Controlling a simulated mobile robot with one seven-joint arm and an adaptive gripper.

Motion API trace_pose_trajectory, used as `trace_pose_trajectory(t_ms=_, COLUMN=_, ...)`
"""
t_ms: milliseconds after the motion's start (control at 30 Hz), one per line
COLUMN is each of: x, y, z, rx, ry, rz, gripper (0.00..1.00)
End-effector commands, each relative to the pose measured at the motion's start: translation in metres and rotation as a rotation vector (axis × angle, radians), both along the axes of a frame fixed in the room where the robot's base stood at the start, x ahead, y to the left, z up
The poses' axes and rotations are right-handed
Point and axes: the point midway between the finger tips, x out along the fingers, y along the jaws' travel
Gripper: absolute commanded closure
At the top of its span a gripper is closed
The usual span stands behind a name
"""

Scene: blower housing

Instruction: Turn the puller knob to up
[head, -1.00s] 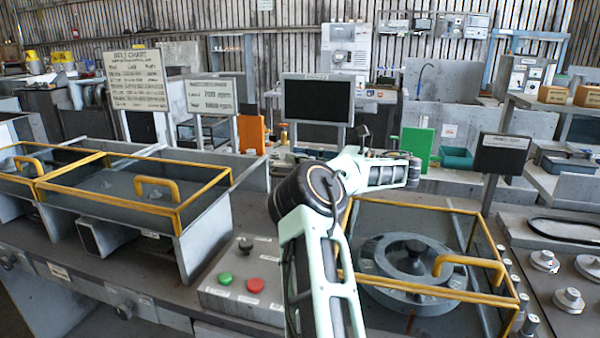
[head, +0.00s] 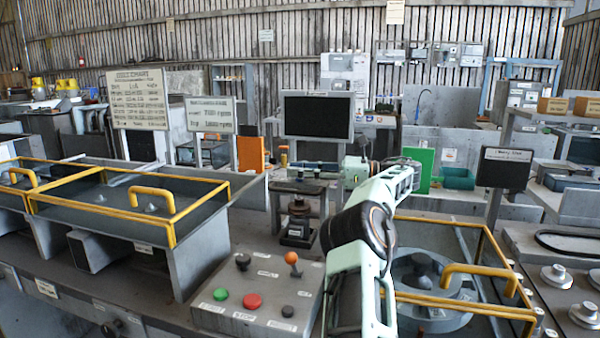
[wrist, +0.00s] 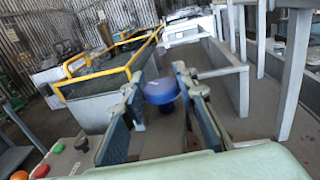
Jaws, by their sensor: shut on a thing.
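In the wrist view a round blue knob (wrist: 160,91) on a short dark stem sits between the two dark blue fingers of my gripper (wrist: 157,108). My gripper is shut on it, and the fingers stand apart by about the knob's width. No label on the knob can be read. In the head view my gripper (head: 322,167) is small and partly hidden by my arm, below the dark monitor (head: 317,116). The knob cannot be made out there. A small dark screw-post fixture (head: 298,218) stands just below my gripper in that view.
A grey control panel (head: 230,307) carries a green button (head: 221,294), a red button (head: 252,300), dark knobs and an orange ball knob (head: 291,257). Yellow-framed guards (head: 152,199) stand at left. Another yellow-framed guard (head: 470,311) stands at right, close to my arm.

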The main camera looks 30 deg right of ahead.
Motion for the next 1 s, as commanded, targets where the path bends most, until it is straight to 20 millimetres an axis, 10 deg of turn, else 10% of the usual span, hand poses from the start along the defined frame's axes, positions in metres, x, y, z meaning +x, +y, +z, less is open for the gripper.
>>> trace_pose_trajectory(t_ms=300, x=0.001, y=0.002, z=0.002, rx=0.002, ry=-0.004, rz=0.003, gripper=0.97)
trace_pose_trajectory(t_ms=333, x=0.001, y=0.002, z=0.002, rx=0.002, ry=-0.004, rz=0.003, gripper=0.7)
trace_pose_trajectory(t_ms=467, x=0.001, y=0.001, z=0.001, rx=0.001, ry=-0.003, rz=0.002, gripper=0.56)
trace_pose_trajectory(t_ms=1000, x=-0.018, y=-0.021, z=0.0, rx=0.0, ry=-0.001, rz=-0.003, gripper=0.55)
